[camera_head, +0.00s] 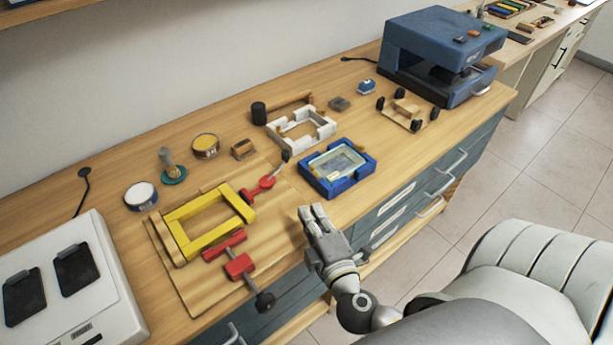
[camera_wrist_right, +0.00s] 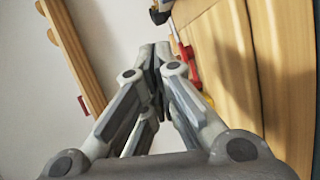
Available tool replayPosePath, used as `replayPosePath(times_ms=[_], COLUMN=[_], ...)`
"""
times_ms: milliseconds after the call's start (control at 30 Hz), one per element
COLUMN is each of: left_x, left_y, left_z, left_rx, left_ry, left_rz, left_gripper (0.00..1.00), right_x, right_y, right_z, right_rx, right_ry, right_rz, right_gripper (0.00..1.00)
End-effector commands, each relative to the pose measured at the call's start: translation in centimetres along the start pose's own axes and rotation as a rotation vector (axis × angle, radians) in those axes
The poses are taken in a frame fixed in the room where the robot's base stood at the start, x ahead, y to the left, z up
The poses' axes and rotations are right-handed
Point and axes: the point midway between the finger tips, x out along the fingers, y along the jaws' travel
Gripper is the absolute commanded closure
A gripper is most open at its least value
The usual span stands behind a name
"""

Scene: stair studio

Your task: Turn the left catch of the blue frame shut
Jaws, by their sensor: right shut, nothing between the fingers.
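The blue frame (camera_head: 318,180) lies on the workbench, right of the middle, with a pale, glassy panel (camera_head: 342,162) inside it. A small tan piece (camera_head: 334,174) shows on its left part; it may be the left catch, but it is too small to tell how it is turned. My right gripper (camera_head: 312,210) is shut and empty, near the bench's front edge, apart from the frame and nearer the camera. Its closed fingers (camera_wrist_right: 161,50) also fill the middle of the right wrist view, where I cannot make out the blue frame. My left gripper is not in view.
A yellow frame (camera_head: 183,238) with red clamps (camera_head: 238,265) lies on a wooden board to the left. A white frame (camera_head: 325,131) lies behind the blue one. A blue machine (camera_head: 425,45) stands at the back right. Bare bench separates the blue frame from my gripper.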

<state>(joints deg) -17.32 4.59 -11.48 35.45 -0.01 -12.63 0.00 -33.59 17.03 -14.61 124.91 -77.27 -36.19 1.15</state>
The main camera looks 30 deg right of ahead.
Motion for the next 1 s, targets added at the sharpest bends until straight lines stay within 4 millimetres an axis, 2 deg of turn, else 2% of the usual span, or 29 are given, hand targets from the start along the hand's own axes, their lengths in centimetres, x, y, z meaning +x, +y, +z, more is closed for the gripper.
replayPosePath(times_ms=[567,600,800,1000], left_x=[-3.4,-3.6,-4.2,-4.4], left_y=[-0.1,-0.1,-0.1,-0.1], left_z=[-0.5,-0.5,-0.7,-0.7], left_rx=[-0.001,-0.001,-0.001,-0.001], left_ry=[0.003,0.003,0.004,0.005], left_rz=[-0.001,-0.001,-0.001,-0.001], left_gripper=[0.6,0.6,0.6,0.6], right_x=[9.0,9.5,11.2,11.7], right_y=[0.4,0.4,0.2,0.1], right_z=[0.0,0.5,2.3,2.8], right_rx=[0.0,-0.005,-0.002,0.0], right_ry=[-0.001,-0.002,0.0,0.001], right_rz=[0.002,0.001,0.0,0.0], right_gripper=[1.0,1.0,1.0,1.0])
